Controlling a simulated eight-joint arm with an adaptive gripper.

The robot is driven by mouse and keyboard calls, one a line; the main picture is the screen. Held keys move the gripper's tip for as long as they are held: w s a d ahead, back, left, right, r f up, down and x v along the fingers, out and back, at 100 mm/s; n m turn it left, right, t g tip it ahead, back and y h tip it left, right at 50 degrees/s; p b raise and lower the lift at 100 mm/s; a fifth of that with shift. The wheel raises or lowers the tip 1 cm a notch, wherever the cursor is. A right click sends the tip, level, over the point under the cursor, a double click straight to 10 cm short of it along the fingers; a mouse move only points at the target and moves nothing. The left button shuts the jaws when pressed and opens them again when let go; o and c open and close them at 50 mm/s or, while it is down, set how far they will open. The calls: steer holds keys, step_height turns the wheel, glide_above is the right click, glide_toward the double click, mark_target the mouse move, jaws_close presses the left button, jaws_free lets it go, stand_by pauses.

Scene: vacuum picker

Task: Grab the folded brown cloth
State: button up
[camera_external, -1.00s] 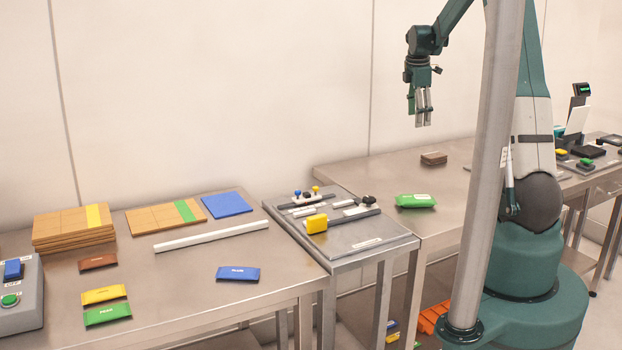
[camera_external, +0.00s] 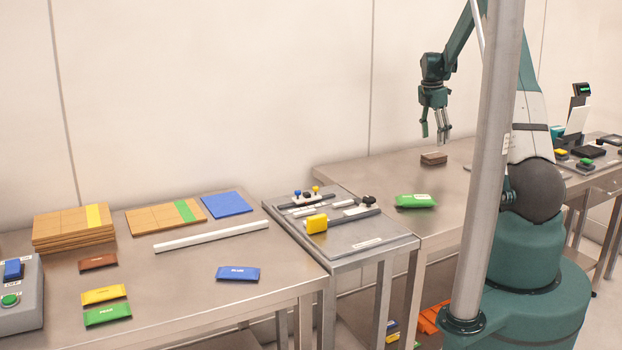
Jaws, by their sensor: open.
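The folded brown cloth (camera_external: 433,159) is a small, flat, dark brown stack lying on the steel table (camera_external: 365,179) at the back right. My gripper (camera_external: 436,138) hangs above the cloth with its fingers pointing down. The fingers are apart and nothing is between them. A gap shows between the fingertips and the cloth, and how they line up in depth is hard to tell.
A green packet (camera_external: 416,201) lies in front of the cloth on the same table. A metal fixture plate (camera_external: 348,250) with a yellow block (camera_external: 316,223) stands to the left. A grey post (camera_external: 487,170) rises in the foreground, hiding part of my arm.

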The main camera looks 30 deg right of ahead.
mark_target(448, 152)
steer(key=shift+f, duration=0.1)
steer(key=shift+d+f, duration=0.2)
steer(key=shift+f, duration=1)
steer(key=shift+f, duration=0.1)
steer(key=shift+d+f+b, duration=0.15)
steer(key=shift+f+b, duration=0.05)
steer(key=shift+f, duration=1.05)
steer(key=shift+d+f+b, duration=0.1)
steer(key=shift+f+b, duration=0.1)
steer(key=shift+f, duration=1.05)
steer(key=shift+c, duration=0.4)
steer(key=c, duration=0.8)
